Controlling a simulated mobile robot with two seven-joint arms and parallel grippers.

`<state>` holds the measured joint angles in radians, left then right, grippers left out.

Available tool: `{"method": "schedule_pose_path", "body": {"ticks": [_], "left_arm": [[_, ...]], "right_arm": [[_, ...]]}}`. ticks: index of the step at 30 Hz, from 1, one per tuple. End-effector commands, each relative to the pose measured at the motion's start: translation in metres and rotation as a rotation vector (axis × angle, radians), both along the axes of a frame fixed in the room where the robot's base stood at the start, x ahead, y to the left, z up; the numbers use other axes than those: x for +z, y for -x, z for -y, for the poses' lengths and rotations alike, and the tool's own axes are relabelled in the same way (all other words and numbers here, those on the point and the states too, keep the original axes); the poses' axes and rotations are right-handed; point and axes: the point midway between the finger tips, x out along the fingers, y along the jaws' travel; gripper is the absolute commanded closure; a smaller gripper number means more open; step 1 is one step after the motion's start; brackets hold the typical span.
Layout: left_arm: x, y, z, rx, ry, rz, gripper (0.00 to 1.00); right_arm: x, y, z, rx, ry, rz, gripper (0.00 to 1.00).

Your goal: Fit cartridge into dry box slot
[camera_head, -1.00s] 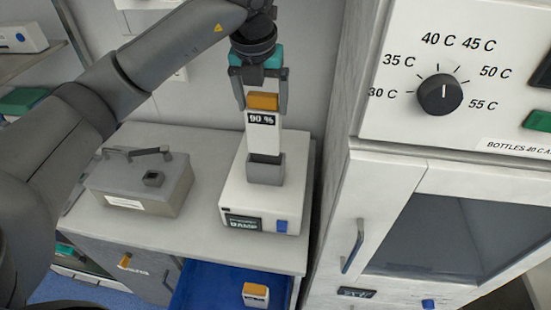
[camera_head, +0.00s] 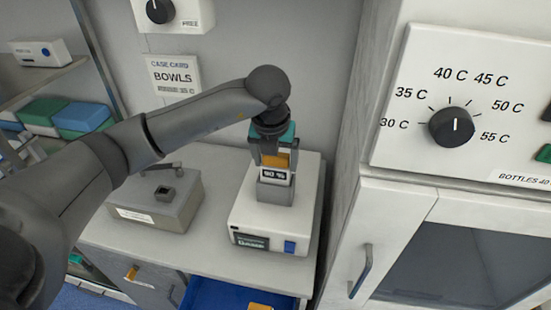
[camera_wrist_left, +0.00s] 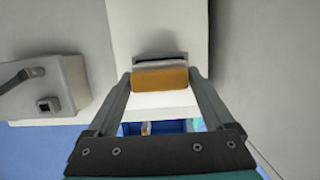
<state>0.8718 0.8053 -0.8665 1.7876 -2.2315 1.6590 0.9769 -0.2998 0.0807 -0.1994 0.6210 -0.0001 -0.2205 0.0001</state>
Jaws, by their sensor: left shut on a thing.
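The cartridge has an orange cap (camera_head: 281,160) and a "90 %" label (camera_head: 275,176). My left gripper (camera_head: 276,157) is shut on its cap. The cartridge stands upright with its lower part hidden inside the grey socket (camera_head: 275,192) on top of a white device (camera_head: 262,222). The label is just above the socket's rim; whether the cartridge rests on the bottom cannot be seen. In the left wrist view the orange cap (camera_wrist_left: 160,79) sits between both fingers. A grey box (camera_head: 160,207) with a handle and a small square opening stands to the left. My right gripper is out of view.
An open blue drawer (camera_head: 222,293) below the counter holds another orange-topped piece (camera_head: 260,306). A cabinet with a temperature dial (camera_head: 451,127) stands close on the right. A wall sign (camera_head: 174,76) is behind my arm. Counter space between the box and device is narrow.

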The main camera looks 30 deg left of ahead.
Motion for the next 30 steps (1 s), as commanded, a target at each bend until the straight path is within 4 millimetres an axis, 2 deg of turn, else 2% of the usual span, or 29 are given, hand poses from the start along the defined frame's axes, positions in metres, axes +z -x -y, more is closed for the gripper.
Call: {"method": "schedule_pose_path", "body": {"ticks": [5,6,9,20,23,30], "left_arm": [[-0.003,0.000,0.000,0.000,0.001,0.001,1.00],[-0.003,0.000,0.000,0.000,0.001,0.000,0.10],[-0.002,0.000,0.000,0.000,0.001,0.000,0.00],[0.005,0.000,0.000,-0.001,0.001,0.002,0.00],[0.020,0.003,0.001,-0.001,0.002,0.006,0.00],[0.071,0.017,0.005,-0.002,0.001,0.005,0.00]], "right_arm": [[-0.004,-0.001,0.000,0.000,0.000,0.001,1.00],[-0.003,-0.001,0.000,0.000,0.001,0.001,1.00],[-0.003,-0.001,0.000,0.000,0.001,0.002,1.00],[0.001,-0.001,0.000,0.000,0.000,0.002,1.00],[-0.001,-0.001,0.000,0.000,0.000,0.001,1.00],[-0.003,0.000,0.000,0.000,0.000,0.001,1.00]]}}
